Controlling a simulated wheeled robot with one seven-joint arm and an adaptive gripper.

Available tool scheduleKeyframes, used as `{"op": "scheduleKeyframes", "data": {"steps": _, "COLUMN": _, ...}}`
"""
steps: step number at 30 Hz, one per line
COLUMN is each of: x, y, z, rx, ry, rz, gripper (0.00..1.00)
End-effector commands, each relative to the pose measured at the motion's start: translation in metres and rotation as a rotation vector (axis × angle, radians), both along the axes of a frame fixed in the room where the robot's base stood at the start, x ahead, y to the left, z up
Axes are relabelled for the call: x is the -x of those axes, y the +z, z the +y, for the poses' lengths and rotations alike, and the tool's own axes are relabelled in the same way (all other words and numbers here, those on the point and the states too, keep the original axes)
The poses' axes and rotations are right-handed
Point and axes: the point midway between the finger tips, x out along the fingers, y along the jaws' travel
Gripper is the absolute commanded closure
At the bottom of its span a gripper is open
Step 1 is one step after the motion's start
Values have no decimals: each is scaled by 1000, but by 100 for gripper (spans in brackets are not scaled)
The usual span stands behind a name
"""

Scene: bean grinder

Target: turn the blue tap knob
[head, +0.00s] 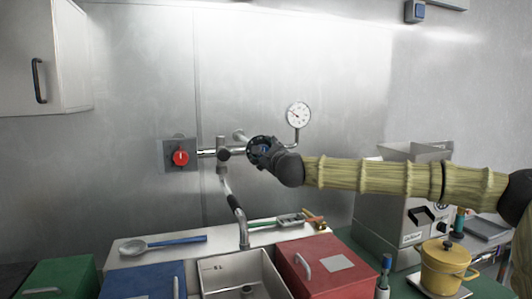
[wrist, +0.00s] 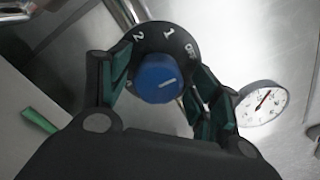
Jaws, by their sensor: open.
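The blue tap knob (wrist: 159,78) sits on a black dial marked OFF, 1 and 2 in the wrist view. A white line on the knob points to the right, slightly upward. My gripper (wrist: 160,95) is open, with one finger on the left side of the knob and the other on the right. I cannot tell whether either finger touches it.
A red knob (head: 181,157) is on the wall plate to the left. A pressure gauge (head: 298,115) stands just right of the dial. The faucet (head: 240,222) hangs over a sink (head: 215,269). A red box (head: 325,264) and a yellow pot (head: 447,265) stand below my arm.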

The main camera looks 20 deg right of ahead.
Motion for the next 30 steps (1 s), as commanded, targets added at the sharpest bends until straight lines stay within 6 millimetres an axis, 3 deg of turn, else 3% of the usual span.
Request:
{"op": "scheduleKeyframes", "data": {"steps": 2, "x": 0, "y": -1, "z": 0, "rx": 0, "ry": 1, "rz": 1, "gripper": 37}}
{"op": "scheduleKeyframes", "data": {"steps": 9, "x": 0, "y": -1, "z": 0, "rx": 1, "ry": 1, "rz": 1, "gripper": 81}}
{"op": "scheduleKeyframes", "data": {"steps": 10, "x": 0, "y": -1, "z": 0, "rx": 1, "ry": 0, "rz": 1, "gripper": 83}}
{"op": "scheduleKeyframes", "data": {"steps": 12, "x": 0, "y": -1, "z": -8, "rx": 0, "ry": -2, "rz": 1, "gripper": 83}}
{"op": "scheduleKeyframes", "data": {"steps": 20, "x": 0, "y": 0, "z": -2, "rx": 36, "ry": -2, "rz": 0, "gripper": 83}}
{"op": "scheduleKeyframes", "data": {"steps": 30, "x": 1, "y": 1, "z": 1, "rx": 255, "ry": -1, "rz": -10, "gripper": 83}}
